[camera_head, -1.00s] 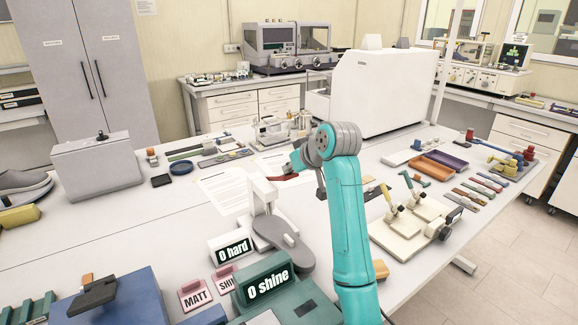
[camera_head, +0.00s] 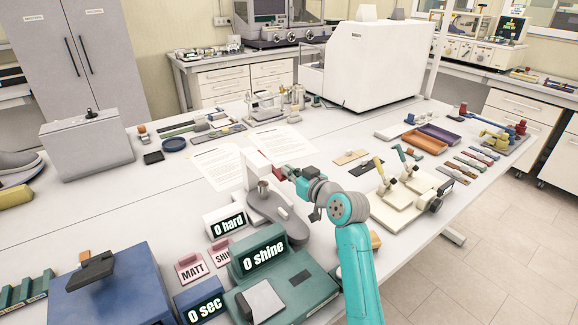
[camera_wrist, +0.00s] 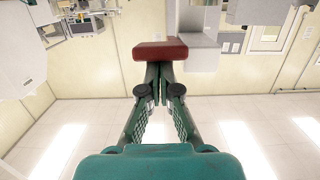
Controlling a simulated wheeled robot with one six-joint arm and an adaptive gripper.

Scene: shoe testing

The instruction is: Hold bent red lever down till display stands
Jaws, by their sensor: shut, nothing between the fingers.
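The red lever (camera_head: 281,170) sticks out to the right from the white column (camera_head: 257,168) of the hardness tester, whose grey base (camera_head: 268,208) stands on the table. In the wrist view the lever's end (camera_wrist: 160,50) is a red block just beyond my fingertips. My gripper (camera_wrist: 160,66) is shut, with nothing between its fingers. Its tips are right at the lever; whether they press on it I cannot tell. In the head view my gripper (camera_head: 291,173) partly hides the lever. The tester's display (camera_head: 226,222) reads "0 hard".
A green gloss meter (camera_head: 262,252) reading "0 shine" stands in front, with a "0 sec" display (camera_head: 205,307) and blue box (camera_head: 110,290) to its left. White clamp stands (camera_head: 405,203) are to the right. Papers (camera_head: 215,165) lie behind the tester.

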